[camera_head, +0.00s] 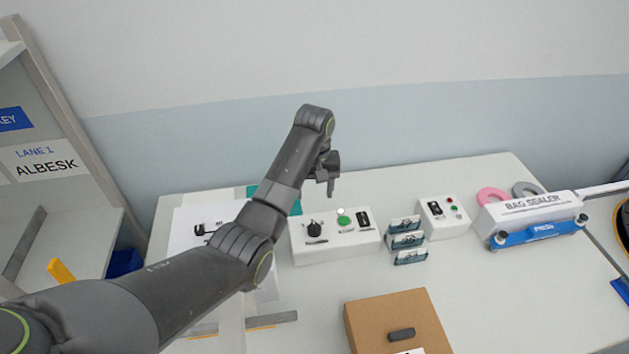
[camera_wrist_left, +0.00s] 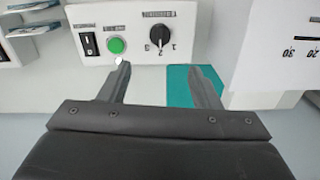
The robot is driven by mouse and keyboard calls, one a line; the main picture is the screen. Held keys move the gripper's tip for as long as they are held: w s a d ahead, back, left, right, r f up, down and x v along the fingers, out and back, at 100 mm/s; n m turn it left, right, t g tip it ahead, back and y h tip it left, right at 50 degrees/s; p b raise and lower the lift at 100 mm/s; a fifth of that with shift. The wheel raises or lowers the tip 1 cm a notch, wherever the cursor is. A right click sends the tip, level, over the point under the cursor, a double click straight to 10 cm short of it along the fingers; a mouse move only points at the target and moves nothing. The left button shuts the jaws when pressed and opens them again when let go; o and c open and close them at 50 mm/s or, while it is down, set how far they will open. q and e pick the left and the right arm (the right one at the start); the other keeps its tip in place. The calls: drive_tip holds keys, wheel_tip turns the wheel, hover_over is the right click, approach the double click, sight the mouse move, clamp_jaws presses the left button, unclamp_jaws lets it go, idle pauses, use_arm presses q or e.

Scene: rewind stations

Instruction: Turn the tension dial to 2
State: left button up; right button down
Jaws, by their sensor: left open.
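The tension dial (camera_head: 314,229) is a black knob on the left part of a white control box (camera_head: 336,246) on the table. My left gripper (camera_head: 330,187) is above and behind the box in the head view. In the left wrist view its two fingers (camera_wrist_left: 158,84) are spread apart and empty, with the dial beyond the gap between them and not touched. My right gripper is not in view.
The same box carries a green button (camera_head: 344,221) and a black rocker switch (camera_head: 363,219). Card holders (camera_head: 407,241), a second control box (camera_head: 443,218) and a bag sealer (camera_head: 533,219) stand to the right. A cardboard box (camera_head: 365,328) is in front. A shelf is at left.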

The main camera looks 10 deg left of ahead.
use_arm(q)
wheel_tip(320, 180, up, 4)
drive_tip(key=shift+f, duration=0.2)
drive_tip(key=shift+f, duration=0.1)
idle(0.4)
